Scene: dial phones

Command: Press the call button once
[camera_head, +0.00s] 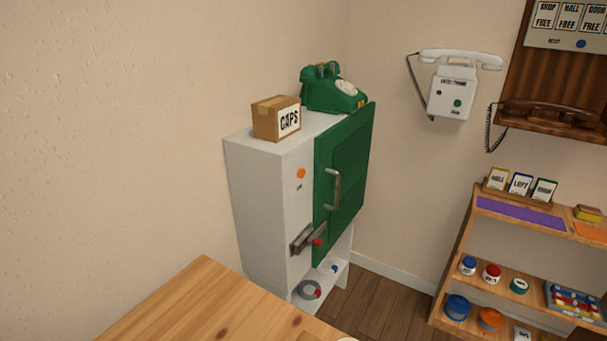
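No button has a label I can read clearly as "call". A round orange button (301,173) is on the white front strip of the cabinet (262,205), with a small unreadable label under it. A white wall phone (453,90) carries a green button (457,103) and its handset lies across the top. A blue button (581,44) is on a board at the top right, beside small lettering. My gripper is not in view.
The cabinet's green door (345,165) looks closed. A green dial phone (334,92) and a box marked CAPS (277,119) stand on top. A wooden table (205,305) fills the lower foreground. Shelves (465,240) with jars stand at right.

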